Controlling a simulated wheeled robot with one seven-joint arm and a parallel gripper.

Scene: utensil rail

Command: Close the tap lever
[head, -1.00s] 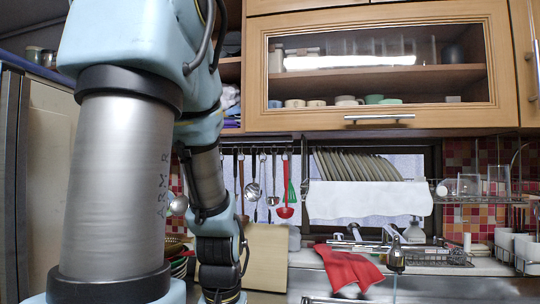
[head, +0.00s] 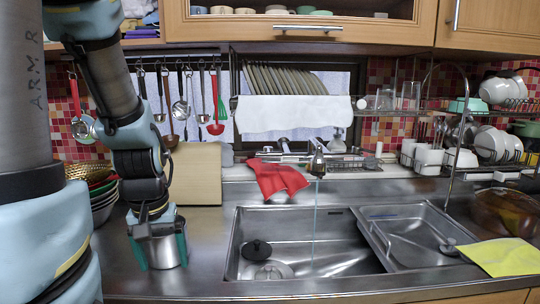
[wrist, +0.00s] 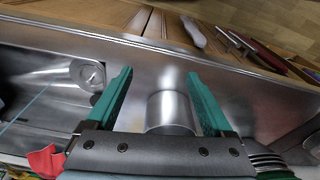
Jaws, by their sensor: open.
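The tap (head: 318,160) stands at the back of the sink. A thin pale blue line of water runs down from its spout into the left basin, and a similar line crosses the sink in the wrist view (wrist: 28,104). A silver lever-like part (head: 284,146) shows left of the spout; its exact position is hard to tell. My gripper (head: 161,262) is low over the counter left of the sink, well away from the tap. Its green fingers are open on either side of a metal cylinder (wrist: 170,112), with no clear grip on it.
A red cloth (head: 278,178) lies at the sink's back edge, left of the tap. A wooden board (head: 190,175) stands behind my gripper, with stacked bowls (head: 103,195) to its left. A dish rack (head: 460,150) is at the right, and a yellow cloth (head: 503,256) lies front right.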

